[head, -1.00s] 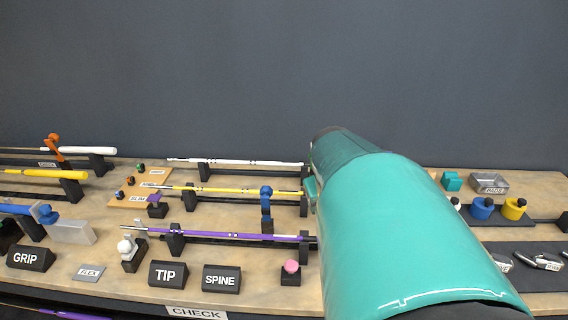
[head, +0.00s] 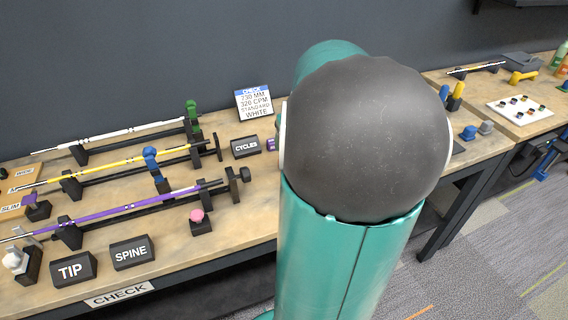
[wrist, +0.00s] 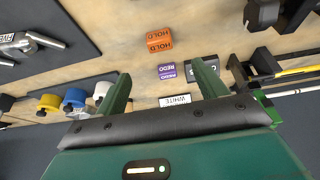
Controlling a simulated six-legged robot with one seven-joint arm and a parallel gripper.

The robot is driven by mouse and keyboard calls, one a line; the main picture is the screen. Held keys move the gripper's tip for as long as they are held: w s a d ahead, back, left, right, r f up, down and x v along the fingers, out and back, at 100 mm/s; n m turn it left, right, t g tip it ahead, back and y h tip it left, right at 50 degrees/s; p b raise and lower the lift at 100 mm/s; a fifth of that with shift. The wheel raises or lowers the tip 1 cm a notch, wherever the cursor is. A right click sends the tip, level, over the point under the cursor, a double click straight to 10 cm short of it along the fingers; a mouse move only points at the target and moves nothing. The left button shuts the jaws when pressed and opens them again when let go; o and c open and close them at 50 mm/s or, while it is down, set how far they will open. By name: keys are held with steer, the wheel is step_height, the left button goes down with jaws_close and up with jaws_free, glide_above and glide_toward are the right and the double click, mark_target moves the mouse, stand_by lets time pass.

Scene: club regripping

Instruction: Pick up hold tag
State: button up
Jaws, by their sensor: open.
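The orange hold tag (wrist: 160,41) lies on the wooden bench top in the wrist view, with HOLD written twice on it. A purple redo tag (wrist: 167,72) lies beside it, closer to my gripper. My gripper (wrist: 162,72) is open, its two green fingers apart with nothing held between them. The hold tag shows past the fingertips, roughly in line with the gap, and is not touched. In the head view my arm hides the gripper and the hold tag; the purple tag (head: 271,144) shows at the arm's left edge.
A dark CYCLES block (head: 245,147) and a spec sign (head: 253,104) stand left of my arm. Purple, yellow and white shafts lie on rests further left. In the wrist view, yellow, blue and white round pieces (wrist: 74,99) and a dark mat with metal parts (wrist: 45,50) are left.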

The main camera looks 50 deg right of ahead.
steer(key=x, duration=1.3)
steer(key=shift+w+d+f, duration=0.1)
steer(key=shift+f, duration=0.05)
steer(key=c, duration=1.1)
steer(key=shift+o, duration=0.2)
